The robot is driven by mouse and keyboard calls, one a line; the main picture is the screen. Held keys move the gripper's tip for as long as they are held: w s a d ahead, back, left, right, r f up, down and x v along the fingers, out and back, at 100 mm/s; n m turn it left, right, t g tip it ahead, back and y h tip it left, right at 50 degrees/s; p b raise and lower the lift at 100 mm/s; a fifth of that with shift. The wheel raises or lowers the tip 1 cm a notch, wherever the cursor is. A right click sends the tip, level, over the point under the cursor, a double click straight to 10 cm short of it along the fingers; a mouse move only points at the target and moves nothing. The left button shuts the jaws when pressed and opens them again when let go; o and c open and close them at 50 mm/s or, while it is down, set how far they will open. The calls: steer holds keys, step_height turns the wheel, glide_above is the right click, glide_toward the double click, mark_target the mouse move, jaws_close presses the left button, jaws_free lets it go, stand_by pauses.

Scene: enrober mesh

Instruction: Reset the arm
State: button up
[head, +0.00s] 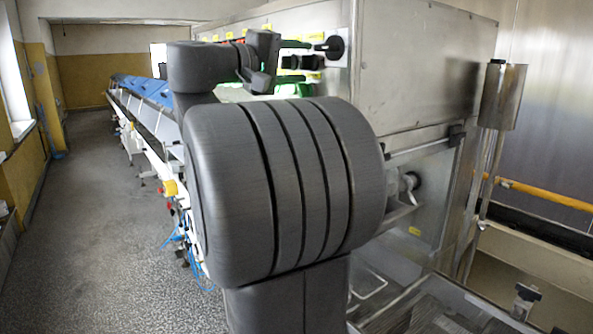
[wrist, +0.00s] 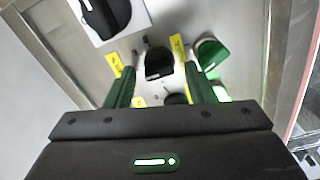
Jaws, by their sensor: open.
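My gripper (wrist: 159,72) is open in the wrist view, with its two dark green-tinted fingers apart and nothing held between them. Beyond the fingers is the metal control panel (wrist: 228,25), with a black knob (wrist: 159,63) showing in the gap. In the head view my dark arm is folded up in the middle, with its wrist end high in front of the panel. My arm hides the lower part of the panel there. I cannot tell from these views whether a finger touches the panel.
A black rotary switch (head: 333,47) sticks out of the panel and also shows in the wrist view (wrist: 106,15). A green part (wrist: 211,55) sits right of the fingers. The steel machine cabinet (head: 420,70) stands at right. A long conveyor (head: 145,97) runs back left beside clear floor (head: 90,200).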

steer(key=s+a+m+b, duration=0.3)
steer(key=s+a+m, duration=0.1)
steer(key=a+m, duration=0.1)
steer(key=shift+a, duration=0.2)
stand_by(0.5)
steer(key=shift+r, duration=0.1)
